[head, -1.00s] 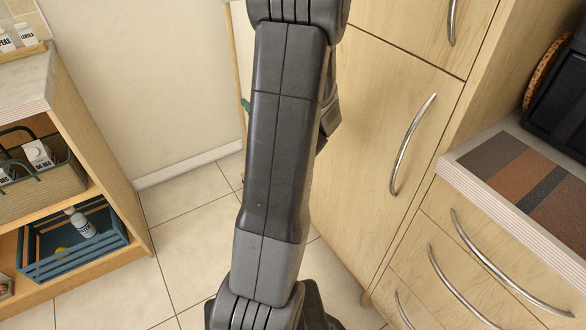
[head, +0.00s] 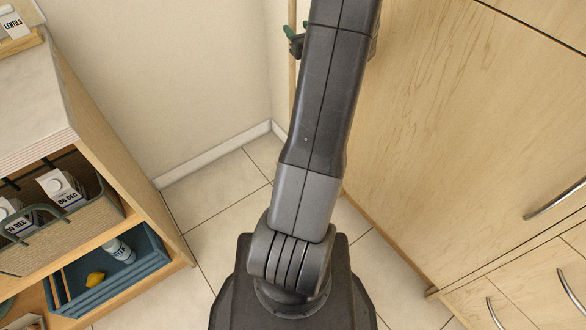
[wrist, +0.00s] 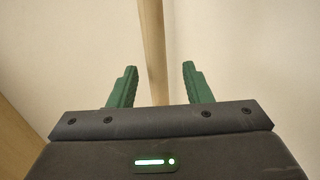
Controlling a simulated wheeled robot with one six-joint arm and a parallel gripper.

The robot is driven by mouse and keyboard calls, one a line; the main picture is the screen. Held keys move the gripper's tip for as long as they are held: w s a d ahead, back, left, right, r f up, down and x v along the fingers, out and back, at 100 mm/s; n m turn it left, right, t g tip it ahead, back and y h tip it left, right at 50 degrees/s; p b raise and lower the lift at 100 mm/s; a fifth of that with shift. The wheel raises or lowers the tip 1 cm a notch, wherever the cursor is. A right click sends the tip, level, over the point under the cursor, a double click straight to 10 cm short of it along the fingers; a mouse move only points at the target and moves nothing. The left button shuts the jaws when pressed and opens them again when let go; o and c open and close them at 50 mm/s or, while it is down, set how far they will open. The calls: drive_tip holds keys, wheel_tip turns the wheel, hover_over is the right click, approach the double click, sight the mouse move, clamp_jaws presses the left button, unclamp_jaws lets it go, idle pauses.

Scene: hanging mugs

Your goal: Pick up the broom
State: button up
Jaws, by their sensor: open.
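The broom shows only as a pale wooden handle. In the wrist view the handle (wrist: 153,60) stands upright and passes between the green fingers of my gripper (wrist: 152,85). The fingers are open, with a gap on each side of the handle; I cannot tell how deep it sits between them. In the head view the handle (head: 292,75) stands near the wall corner, left of my arm. A green fingertip of my gripper (head: 291,32) shows beside it. The broom's lower end is hidden behind my arm.
A wooden shelf unit (head: 165,215) with a basket (head: 75,235) and a blue crate (head: 118,275) stands at the left. Tall wooden cabinets (head: 450,120) stand close on the right. Tiled floor (head: 215,190) is clear between them, up to the wall.

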sight(294, 26)
drive_tip(key=shift+x, duration=1.85)
drive_tip(key=shift+s+a, duration=0.1)
drive_tip(key=shift+a, duration=0.05)
clamp_jaws()
